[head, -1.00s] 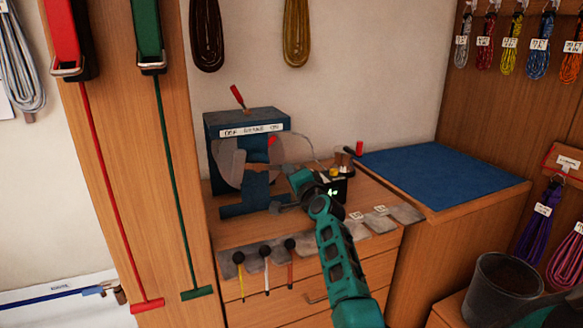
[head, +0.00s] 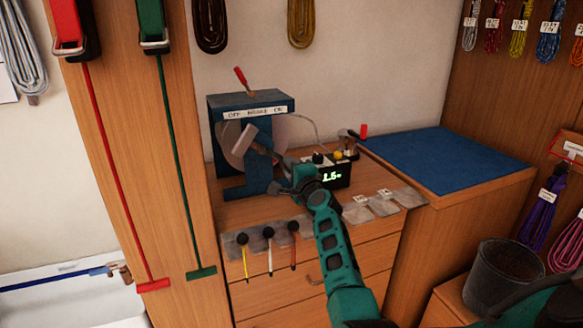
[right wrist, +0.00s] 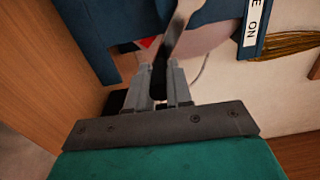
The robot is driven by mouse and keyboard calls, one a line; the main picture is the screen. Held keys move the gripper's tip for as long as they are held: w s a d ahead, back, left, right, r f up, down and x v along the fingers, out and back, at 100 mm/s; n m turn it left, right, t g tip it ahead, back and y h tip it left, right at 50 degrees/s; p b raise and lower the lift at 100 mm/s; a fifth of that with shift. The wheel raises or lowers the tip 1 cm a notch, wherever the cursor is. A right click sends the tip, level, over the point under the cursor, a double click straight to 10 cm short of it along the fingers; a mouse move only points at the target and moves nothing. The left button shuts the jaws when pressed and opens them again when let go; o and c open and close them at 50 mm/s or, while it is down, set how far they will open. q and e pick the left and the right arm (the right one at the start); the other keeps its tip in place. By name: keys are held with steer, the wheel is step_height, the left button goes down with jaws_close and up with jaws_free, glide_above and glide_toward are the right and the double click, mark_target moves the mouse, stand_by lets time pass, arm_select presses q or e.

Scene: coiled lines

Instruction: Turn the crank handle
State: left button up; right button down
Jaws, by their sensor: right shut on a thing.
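The blue machine (head: 225,104) stands on the wooden bench, with a label strip on its front and a red-handled lever (head: 240,76) on top. A pale disc and a grey crank arm (head: 244,139) are on its front. In the right wrist view the crank arm (right wrist: 181,28) runs down between my fingers to a dark handle (right wrist: 159,82). My right gripper (head: 280,164) is in front of the machine, and its fingers (right wrist: 160,92) are shut on the crank handle. They hide part of the handle. My left gripper is not in view.
A black box with a lit green display (head: 331,177) stands just right of my gripper. A blue mat (head: 435,160) covers the right bench. Several tools hang at the bench front. A dark bucket (head: 500,275) stands lower right.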

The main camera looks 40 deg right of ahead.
steer(key=shift+a, duration=0.1)
steer(key=c, duration=1)
jaws_free()
steer(key=shift+c, duration=0.2)
steer(key=shift+s+p, duration=0.3)
steer(key=shift+p, duration=0.05)
steer(key=p+v, duration=0.3)
steer(key=v, duration=0.9)
steer(key=shift+s+f, duration=0.1)
